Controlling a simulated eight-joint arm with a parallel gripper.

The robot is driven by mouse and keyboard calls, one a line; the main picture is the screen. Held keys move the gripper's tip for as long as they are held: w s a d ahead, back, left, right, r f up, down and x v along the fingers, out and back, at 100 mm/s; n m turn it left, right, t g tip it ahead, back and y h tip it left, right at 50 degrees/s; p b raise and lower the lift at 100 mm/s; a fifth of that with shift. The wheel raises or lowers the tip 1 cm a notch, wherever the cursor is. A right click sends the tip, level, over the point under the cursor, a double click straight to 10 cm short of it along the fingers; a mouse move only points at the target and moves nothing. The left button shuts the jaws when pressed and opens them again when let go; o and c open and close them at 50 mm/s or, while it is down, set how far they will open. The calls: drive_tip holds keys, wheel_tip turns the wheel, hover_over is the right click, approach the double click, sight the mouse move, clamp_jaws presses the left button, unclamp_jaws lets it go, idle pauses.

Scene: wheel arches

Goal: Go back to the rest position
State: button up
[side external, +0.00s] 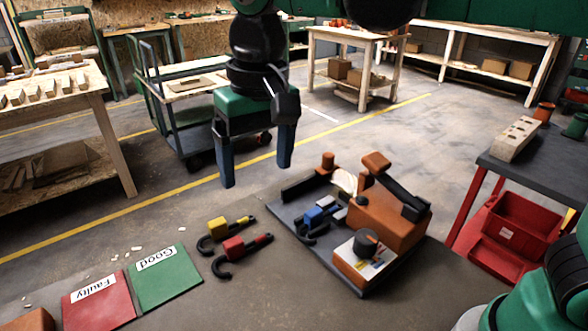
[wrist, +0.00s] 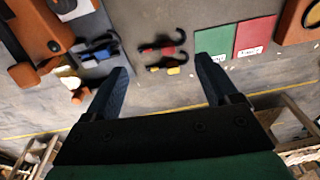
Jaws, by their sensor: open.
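My gripper (side external: 256,170) is open and empty, hanging above the table with its two blue fingers apart and pointing down. In the wrist view the gripper (wrist: 165,88) also shows spread, with nothing between its fingertips. A yellow hooked piece (side external: 217,226) and a red hooked piece (side external: 235,245) lie side by side on the table, below and clear of the fingers. A blue hooked piece (side external: 313,216) lies on the dark board (side external: 352,286) of the orange fixture (side external: 385,215). All of these pieces are apart from the gripper.
A green "Good" mat (side external: 168,284) and a red "Faulty" mat (side external: 97,305) lie empty at the front left. A red bin (side external: 505,232) stands at the right. A cart (side external: 190,110) and wooden benches stand behind. The space around the gripper is clear.

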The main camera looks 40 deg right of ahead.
drive_tip(key=s+d+f+t, duration=0.2)
drive_tip(key=d+f+t, duration=0.1)
drive_tip(key=d, duration=0.5)
drive_tip(key=s+d+f+t, duration=0.2)
drive_tip(key=d+f+t, duration=0.1)
drive_tip(key=d, duration=0.4)
drive_tip(key=shift+s+d+f+n, duration=0.25)
drive_tip(key=shift+d+f+n, duration=0.1)
drive_tip(key=shift+f, duration=0.5)
